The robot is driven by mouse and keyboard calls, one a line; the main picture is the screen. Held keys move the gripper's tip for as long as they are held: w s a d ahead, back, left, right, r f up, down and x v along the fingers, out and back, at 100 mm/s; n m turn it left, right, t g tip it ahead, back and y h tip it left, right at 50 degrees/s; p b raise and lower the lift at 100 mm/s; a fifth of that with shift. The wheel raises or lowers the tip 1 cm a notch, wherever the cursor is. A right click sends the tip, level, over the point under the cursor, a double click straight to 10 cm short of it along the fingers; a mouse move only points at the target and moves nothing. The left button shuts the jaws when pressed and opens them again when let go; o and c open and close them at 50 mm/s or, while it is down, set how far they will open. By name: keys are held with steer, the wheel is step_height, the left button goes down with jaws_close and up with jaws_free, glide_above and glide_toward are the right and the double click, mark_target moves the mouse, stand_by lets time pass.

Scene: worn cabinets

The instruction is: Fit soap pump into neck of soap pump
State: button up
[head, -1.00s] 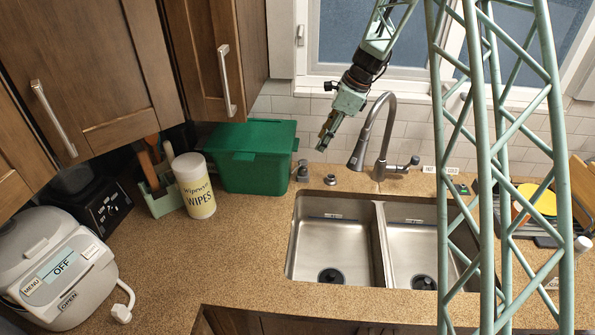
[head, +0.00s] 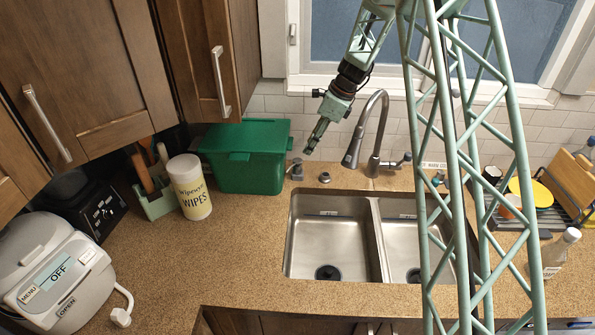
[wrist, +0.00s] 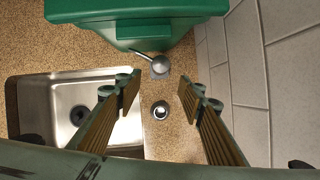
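A small metal soap pump (head: 296,169) with a thin spout is on the counter behind the sink, close to the green bin. In the wrist view the pump (wrist: 159,68) is beyond my fingertips, its spout pointing left toward the bin. A round metal fitting with a dark centre (head: 324,178) is next to it; it also shows in the wrist view (wrist: 160,111). I cannot tell whether this is the neck, or how the pump is seated. My gripper (head: 309,152) is above the counter near both, pointing down. In the wrist view its fingers (wrist: 158,92) are apart and empty.
The green bin (head: 243,160) stands left of the pump. The tall faucet (head: 377,125) stands right of my gripper, behind the double sink (head: 328,240). The tiled wall is close behind. A wipes canister (head: 189,187) is further left. A dish rack (head: 545,200) is at right.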

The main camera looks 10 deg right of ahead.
glide_toward(299, 166)
steer(key=shift+x, duration=2.4)
steer(key=shift+w, duration=0.15)
steer(key=shift+p+x, duration=0.45)
steer(key=shift+x, duration=2.15)
steer(key=shift+c, duration=0.3)
